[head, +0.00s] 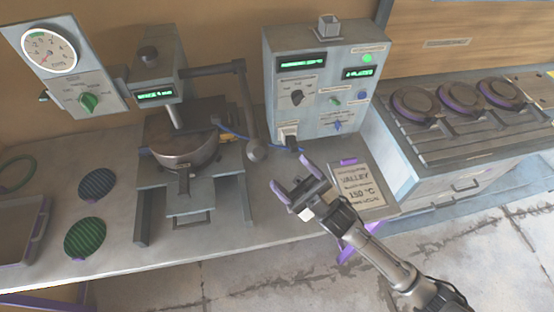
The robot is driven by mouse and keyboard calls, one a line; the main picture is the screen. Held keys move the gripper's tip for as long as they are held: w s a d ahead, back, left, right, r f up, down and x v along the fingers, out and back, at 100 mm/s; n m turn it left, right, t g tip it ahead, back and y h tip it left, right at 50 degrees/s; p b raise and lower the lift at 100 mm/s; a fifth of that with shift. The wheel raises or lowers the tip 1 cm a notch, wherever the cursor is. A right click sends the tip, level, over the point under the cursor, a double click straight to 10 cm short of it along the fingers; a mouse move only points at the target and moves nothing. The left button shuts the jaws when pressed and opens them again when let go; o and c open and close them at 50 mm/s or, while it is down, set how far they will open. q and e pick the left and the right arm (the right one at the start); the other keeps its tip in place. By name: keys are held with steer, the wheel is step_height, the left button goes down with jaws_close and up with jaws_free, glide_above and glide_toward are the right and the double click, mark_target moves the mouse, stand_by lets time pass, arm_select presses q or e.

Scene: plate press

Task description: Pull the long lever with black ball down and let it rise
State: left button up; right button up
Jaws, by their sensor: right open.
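The plate press (178,150) stands on the bench left of centre. My right gripper (291,174) is open and empty, to the right of the ball and a little nearer to me. A gap shows between its fingers and the ball. My left gripper is out of view.
A grey control box (318,85) with green displays stands behind my right gripper. A sign (357,190) lies right of it. A gauge panel (68,70), round discs (86,238) and a tray (22,238) are at left. Several round plates (415,103) sit far right.

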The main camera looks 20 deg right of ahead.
steer(key=v, duration=0.3)
steer(key=shift+s+d+f, duration=0.15)
steer(key=shift+s, duration=0.05)
stand_by(0.5)
